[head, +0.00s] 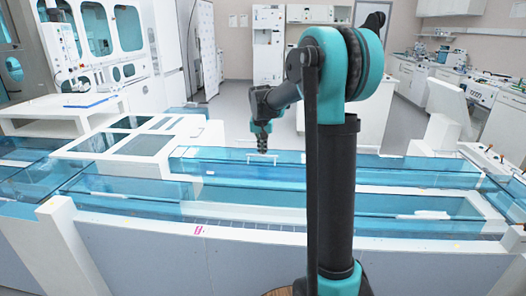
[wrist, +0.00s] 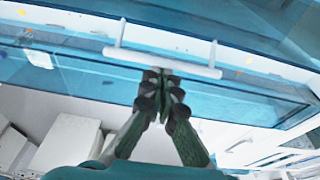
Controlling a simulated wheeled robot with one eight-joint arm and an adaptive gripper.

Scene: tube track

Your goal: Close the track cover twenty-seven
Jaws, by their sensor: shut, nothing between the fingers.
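Translucent blue track covers run along the white track. No number is readable, so I cannot tell by a label which is twenty-seven. The far cover (head: 350,166) has a white bar handle (head: 283,157) near its left part. My gripper (head: 262,150) is at this handle, pointing down. In the wrist view the cover (wrist: 215,98) spans the picture and the white handle (wrist: 190,68) crosses the upper middle. My gripper (wrist: 161,76) is shut and empty, its fingertips overlapping the handle's lower edge. I cannot tell whether they touch it, or how far the cover stands open.
A nearer blue cover (head: 330,206) with a white handle (head: 420,215) lies along the front of the track. A white post (head: 67,235) stands at the front left. White machine housing (head: 150,140) is at the left. Open floor (head: 228,108) lies behind the track.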

